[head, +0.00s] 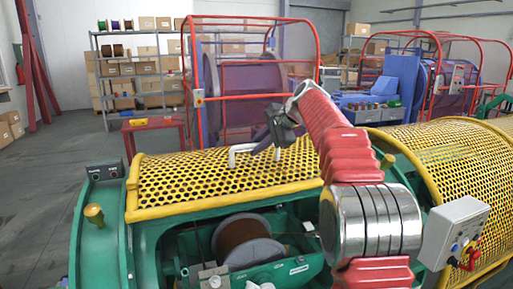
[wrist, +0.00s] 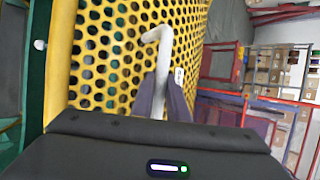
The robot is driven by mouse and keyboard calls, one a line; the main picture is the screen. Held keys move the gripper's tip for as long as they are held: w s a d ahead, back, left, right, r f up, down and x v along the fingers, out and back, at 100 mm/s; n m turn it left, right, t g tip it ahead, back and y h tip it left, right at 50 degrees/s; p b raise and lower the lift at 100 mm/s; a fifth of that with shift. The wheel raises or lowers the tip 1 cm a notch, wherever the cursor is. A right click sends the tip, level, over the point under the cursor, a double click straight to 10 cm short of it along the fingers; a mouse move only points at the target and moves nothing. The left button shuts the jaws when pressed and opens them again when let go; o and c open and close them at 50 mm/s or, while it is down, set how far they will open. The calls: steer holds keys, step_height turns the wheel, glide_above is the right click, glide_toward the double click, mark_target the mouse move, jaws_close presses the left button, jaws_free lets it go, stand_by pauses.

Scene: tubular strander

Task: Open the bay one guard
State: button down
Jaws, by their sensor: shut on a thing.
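The bay one guard (head: 190,184) is a yellow perforated cover over the green machine body in the head view. It stands raised, with the bay below it open to view at the front. A white bar handle (head: 240,150) sticks up from its top. In the wrist view the guard (wrist: 105,50) fills the left and middle, and the handle (wrist: 160,60) runs down between my fingers. My gripper (head: 277,141) is shut on the handle; it also shows in the wrist view (wrist: 165,100). My fingers hide part of the handle.
Inside the bay sit a brown spool (head: 240,235) and green fittings. A grey control box (head: 455,237) stands at the right, near another yellow mesh guard (head: 450,160). Red-framed cages and shelves (head: 140,75) with boxes stand behind.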

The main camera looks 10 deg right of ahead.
steer(key=shift+s+a+f, duration=0.1)
steer(key=shift+a+f, duration=0.2)
steer(key=c, duration=2.1)
jaws_free()
steer(key=o, duration=0.4)
steer(key=shift+d+r, duration=0.15)
steer(key=shift+d, duration=0.05)
steer(key=shift+d+r, duration=0.1)
steer(key=v, duration=1.3)
steer(key=shift+s+r, duration=0.2)
steer(key=shift+c, duration=0.5)
